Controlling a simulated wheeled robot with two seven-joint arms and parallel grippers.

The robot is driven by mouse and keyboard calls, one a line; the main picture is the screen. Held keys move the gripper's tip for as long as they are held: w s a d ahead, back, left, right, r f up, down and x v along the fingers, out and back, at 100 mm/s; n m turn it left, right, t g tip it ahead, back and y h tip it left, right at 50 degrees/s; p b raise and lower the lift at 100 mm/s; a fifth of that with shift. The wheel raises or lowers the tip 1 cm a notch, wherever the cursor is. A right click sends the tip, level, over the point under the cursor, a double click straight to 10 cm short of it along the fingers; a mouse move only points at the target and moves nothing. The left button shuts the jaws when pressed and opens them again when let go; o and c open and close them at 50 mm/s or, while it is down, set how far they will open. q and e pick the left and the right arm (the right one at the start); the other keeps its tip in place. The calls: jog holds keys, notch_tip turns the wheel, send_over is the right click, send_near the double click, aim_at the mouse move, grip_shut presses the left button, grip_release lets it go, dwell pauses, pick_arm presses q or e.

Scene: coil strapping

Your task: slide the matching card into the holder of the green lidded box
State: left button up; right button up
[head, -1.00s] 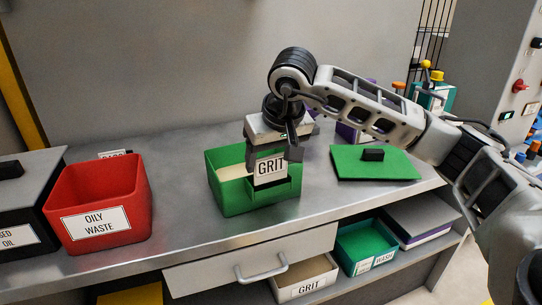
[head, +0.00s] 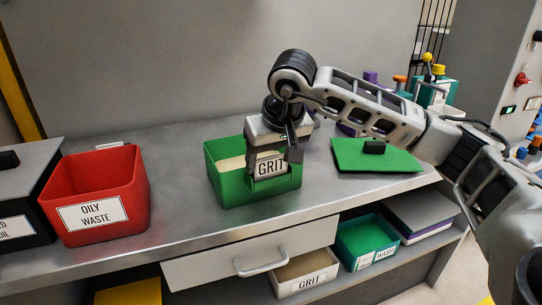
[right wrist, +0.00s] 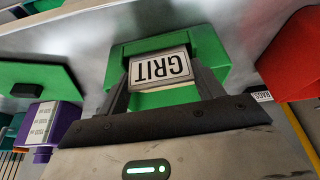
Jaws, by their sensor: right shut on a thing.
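The green box (head: 228,190) stands open on the bench, with pale contents inside. Its green lid (head: 350,156) with a black handle lies flat to its right. My right gripper (head: 271,164) is over the box's front wall, shut on a white card marked GRIT (head: 270,167). The card is upright at the front wall, its lower edge at the green holder (head: 277,187). It seems partly in the holder, but how deep I cannot tell. The right wrist view shows the card (right wrist: 160,68) upside down between the fingers. My left gripper is not in view.
A red OILY WASTE bin (head: 96,195) and a black bin (head: 22,225) stand at the left. Below are a drawer (head: 215,268), a bin labelled GRIT (head: 303,285) and a teal bin (head: 365,240). The bench between the red bin and green box is clear.

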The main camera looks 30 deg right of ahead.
jog(key=o, duration=0.9)
jog(key=shift+c, duration=0.2)
